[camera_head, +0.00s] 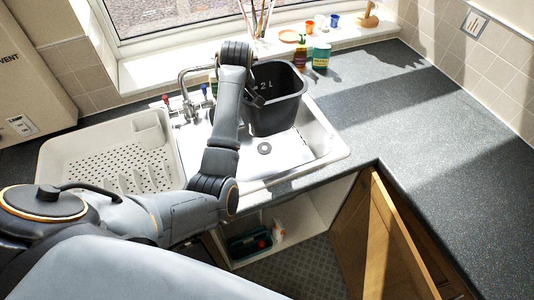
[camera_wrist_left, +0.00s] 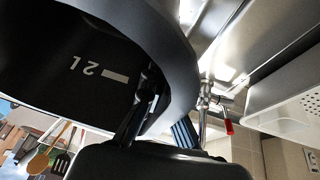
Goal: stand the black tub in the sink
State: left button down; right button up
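The black tub (camera_head: 277,112), marked "2L", is upright over the back part of the white sink (camera_head: 315,150). I cannot tell whether its base touches the basin floor. My left gripper (camera_head: 259,97) is at the tub's left side, by its rim. In the left wrist view the tub (camera_wrist_left: 70,60) fills the upper left, and my left gripper (camera_wrist_left: 160,118) has its fingers either side of the tub's wall, shut on it. The sink's drain (camera_head: 265,148) shows in front of the tub. My right gripper is not in view.
A drainboard (camera_head: 105,160) is left of the basin, and the tap (camera_head: 186,92) stands behind, close to my left arm. The counter (camera_head: 440,130) at right is clear. A cupboard door (camera_head: 385,240) hangs open below.

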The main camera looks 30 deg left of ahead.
pick_arm(q)
notch_tip(320, 180, down, 21)
jog(key=b, duration=0.4)
jog(key=shift+s+b, duration=0.15)
jog(key=shift+b, duration=0.2)
jog(key=shift+d+r, duration=0.1)
jog(key=c, duration=1.5)
grip_release()
